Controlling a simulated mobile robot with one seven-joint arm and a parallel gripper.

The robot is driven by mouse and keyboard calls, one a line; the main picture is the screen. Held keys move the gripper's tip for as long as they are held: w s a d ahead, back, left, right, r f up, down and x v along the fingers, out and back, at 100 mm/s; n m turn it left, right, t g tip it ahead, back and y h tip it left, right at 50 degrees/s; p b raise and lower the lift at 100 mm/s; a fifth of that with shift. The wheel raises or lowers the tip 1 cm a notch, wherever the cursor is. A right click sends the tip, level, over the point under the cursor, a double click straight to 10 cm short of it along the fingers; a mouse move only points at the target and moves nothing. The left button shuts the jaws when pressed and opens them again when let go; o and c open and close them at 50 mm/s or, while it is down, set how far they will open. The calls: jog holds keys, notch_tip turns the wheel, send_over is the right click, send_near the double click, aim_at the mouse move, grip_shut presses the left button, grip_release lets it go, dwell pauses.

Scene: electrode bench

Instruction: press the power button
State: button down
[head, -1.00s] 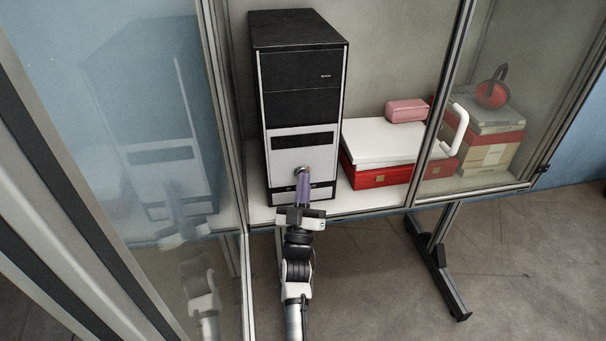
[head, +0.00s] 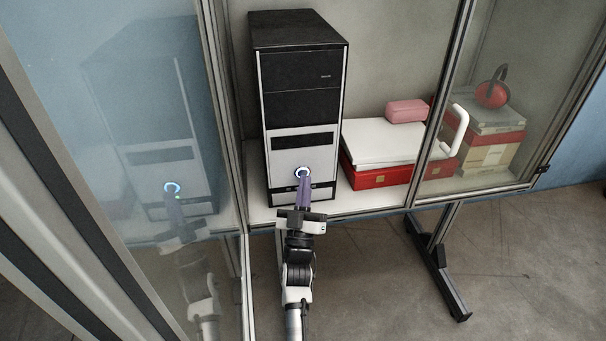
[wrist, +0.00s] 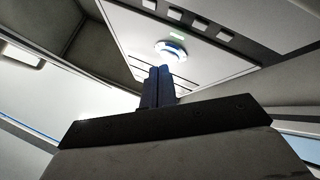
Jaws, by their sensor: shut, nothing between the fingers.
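The power button (head: 302,172) is a round button on the lower front of the black and light grey computer tower (head: 300,110). Its ring glows blue. My gripper (head: 303,180) is shut and empty, with its purple-looking fingers pointing up at the button; their tips overlap the button's lower part. In the wrist view the lit button (wrist: 171,50) is just beyond the shut fingertips (wrist: 160,70). I cannot tell whether the tips touch it.
The tower stands in a glazed cabinet, with an open glass door (head: 165,130) on the left reflecting it. Right of it are a red and white case (head: 385,150) and a pink block (head: 406,110).

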jog(key=s+d, duration=0.1)
jog(key=s, duration=0.5)
dwell(0.3)
dwell(1.1)
